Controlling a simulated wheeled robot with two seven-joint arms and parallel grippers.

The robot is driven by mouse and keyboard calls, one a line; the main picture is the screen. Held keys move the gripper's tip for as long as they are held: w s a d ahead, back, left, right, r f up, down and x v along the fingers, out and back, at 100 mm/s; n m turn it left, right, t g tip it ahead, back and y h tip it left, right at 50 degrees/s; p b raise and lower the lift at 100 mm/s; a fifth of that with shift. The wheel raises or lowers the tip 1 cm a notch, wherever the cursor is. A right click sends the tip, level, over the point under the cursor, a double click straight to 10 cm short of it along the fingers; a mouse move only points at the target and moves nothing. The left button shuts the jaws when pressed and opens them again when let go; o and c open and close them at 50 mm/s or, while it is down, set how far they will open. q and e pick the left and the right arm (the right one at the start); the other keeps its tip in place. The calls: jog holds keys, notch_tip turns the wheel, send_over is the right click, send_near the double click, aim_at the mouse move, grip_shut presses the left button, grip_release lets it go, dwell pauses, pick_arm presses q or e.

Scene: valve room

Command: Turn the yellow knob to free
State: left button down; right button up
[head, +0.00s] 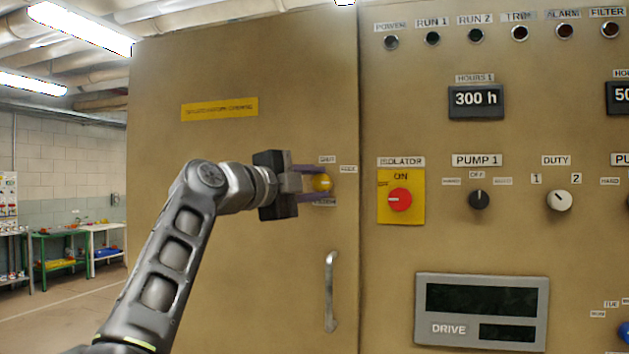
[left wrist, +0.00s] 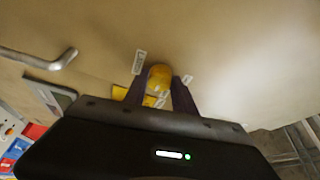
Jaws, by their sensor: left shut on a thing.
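The yellow knob (head: 322,183) sits on the tan cabinet door, near the door's right edge and above its handle. Small white labels stand around it, one above, one to the right (head: 348,169) and one below; their words are too small to read surely. My left gripper (head: 318,184) reaches in from the left and is shut on the knob, one finger above it and one below. In the left wrist view the knob (left wrist: 159,78) shows between the two dark fingers. The knob's pointer mark is not clear. My right gripper is not in view.
The door handle (head: 330,290) hangs below the knob. To the right, the panel carries a red isolator switch (head: 400,199), a black pump knob (head: 479,199), a white duty knob (head: 559,200) and a drive display (head: 482,310). Work tables stand far left.

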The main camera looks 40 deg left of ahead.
pick_arm(q)
jog(key=c, duration=1)
grip_release()
jog(key=shift+s+a+f+b, duration=0.1)
jog(key=shift+s+b, duration=0.6)
jog(key=shift+s, duration=1.25)
jog(key=shift+s+a+f+b, duration=0.1)
jog(key=shift+s+b, duration=0.6)
jog(key=shift+s, duration=1.2)
